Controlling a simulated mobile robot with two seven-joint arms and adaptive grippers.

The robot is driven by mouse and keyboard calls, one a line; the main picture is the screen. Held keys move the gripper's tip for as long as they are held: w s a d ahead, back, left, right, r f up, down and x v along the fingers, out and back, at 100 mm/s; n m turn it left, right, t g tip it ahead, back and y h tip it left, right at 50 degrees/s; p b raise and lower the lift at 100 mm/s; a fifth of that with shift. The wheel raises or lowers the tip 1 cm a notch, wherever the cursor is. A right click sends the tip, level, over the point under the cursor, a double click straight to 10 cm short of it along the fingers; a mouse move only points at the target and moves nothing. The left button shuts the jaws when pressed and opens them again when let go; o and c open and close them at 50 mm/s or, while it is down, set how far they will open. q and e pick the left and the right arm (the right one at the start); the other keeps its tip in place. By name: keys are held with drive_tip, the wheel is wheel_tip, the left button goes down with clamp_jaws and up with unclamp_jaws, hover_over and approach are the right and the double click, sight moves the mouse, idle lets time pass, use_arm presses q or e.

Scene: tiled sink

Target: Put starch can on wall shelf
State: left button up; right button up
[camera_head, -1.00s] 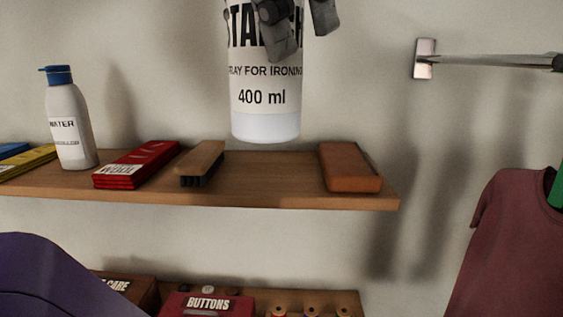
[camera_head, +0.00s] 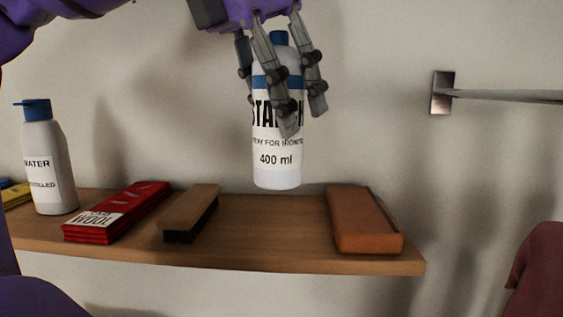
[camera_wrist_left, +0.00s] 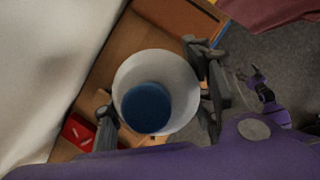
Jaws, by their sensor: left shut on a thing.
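The starch can (camera_head: 278,172) is a white bottle with a blue band and blue cap, labelled 400 ml. My left gripper (camera_head: 286,112) is shut around its upper body from above. The can is upright, its base at the height of the wall shelf's back edge in the picture and apparently above the board. The wooden wall shelf (camera_head: 262,235) has a bare stretch below the can. In the left wrist view the can (camera_wrist_left: 183,75) is seen from above, between the fingers. My right gripper (camera_wrist_left: 256,82) shows small at the right there; its jaws are unclear.
A brush (camera_head: 191,212) lies left of the bare stretch, an orange-brown block (camera_head: 362,220) right of it. A metal wall rod (camera_head: 500,96) juts out at the upper right.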

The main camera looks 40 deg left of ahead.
use_arm(q)
drive_tip(key=w+a+f+p, duration=0.2)
drive_tip(key=w+f, duration=0.1)
drive_tip(key=f, duration=0.5)
drive_tip(key=shift+a+f, duration=0.15)
drive_tip(key=shift+a, duration=0.15)
drive_tip(key=o, duration=1.5)
drive_tip(key=b+v, duration=0.1)
drive_tip(key=v, duration=1.1)
use_arm(e)
drive_tip(key=shift+w+a+r, duration=0.1)
drive_tip(key=shift+w+r, duration=0.2)
drive_tip(key=shift+r, duration=0.2)
use_arm(q)
drive_tip(key=shift+w, duration=0.1)
use_arm(e)
drive_tip(key=shift+s+f, duration=0.15)
drive_tip(key=shift+s, duration=0.05)
